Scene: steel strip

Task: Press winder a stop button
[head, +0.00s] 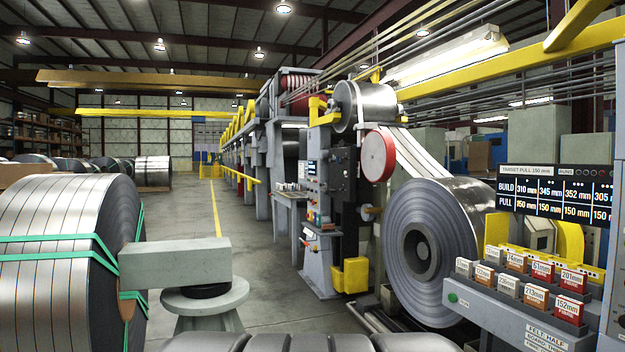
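No label reading "winder a" is legible, so I cannot tell which control is its stop button. A grey control cabinet (325,190) stands left of the large steel coil (432,250), with a small dark display (312,169) and several small buttons on its face. Coloured items sit on a ledge at its lower front, too small to identify. A round green button (452,297) is on the left end of the grey bench (500,308) at the right. My gripper is not in view.
A strapped coil (60,250) and a grey-green pedestal (205,300) stand at the left. A concrete aisle (240,230) runs back between them and the machine line. A display board (555,195) hangs above labelled blocks (515,280). Grey rounded shapes fill the bottom edge.

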